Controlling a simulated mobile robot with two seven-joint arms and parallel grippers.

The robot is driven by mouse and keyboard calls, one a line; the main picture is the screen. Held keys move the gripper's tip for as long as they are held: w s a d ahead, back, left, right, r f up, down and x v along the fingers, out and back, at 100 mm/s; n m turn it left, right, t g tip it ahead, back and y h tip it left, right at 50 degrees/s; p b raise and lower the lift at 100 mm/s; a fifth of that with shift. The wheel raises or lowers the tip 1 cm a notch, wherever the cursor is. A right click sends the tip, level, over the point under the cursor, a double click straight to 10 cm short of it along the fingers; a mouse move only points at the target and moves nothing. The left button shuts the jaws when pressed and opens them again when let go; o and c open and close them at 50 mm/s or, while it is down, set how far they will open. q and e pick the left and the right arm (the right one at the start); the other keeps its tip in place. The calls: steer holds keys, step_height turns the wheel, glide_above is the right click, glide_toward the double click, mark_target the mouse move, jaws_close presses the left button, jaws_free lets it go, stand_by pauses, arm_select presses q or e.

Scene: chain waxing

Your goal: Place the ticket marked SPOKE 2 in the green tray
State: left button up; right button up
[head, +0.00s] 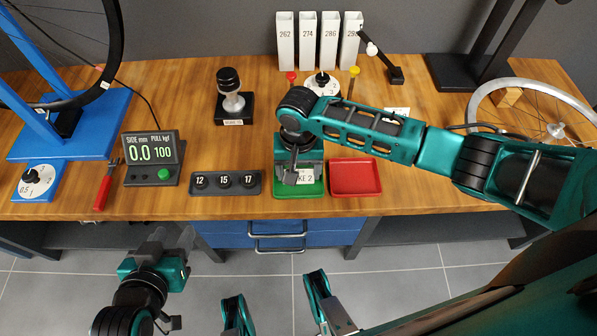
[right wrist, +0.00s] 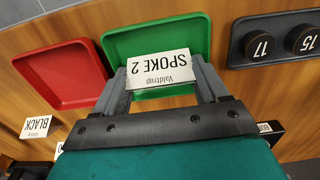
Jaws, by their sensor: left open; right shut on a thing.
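The white ticket marked SPOKE 2 (right wrist: 159,68) is held between the fingers of my right gripper (right wrist: 160,78). The green tray (right wrist: 150,35) lies beneath the ticket in the right wrist view. In the head view the ticket (head: 305,176) is partly covered by my right gripper (head: 291,178), which points down over the green tray (head: 285,192). I cannot tell whether the ticket touches the tray floor. My left gripper (head: 168,243) is open and empty, in front of the bench's front edge.
A red tray (head: 355,177) stands right beside the green one. A dark holder (head: 225,184) with knobs 12, 15 and 17 is to the left. A ticket marked BLACK (right wrist: 37,127) lies on the bench. A pull gauge (head: 151,158) stands further left.

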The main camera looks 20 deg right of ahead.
arm_select(q)
steer(key=shift+s+f, duration=0.1)
steer(key=shift+f, duration=0.15)
arm_select(e)
steer(key=shift+f, duration=0.4)
steer(key=shift+f, duration=0.15)
steer(key=o, duration=0.7)
steer(key=shift+o, duration=0.2)
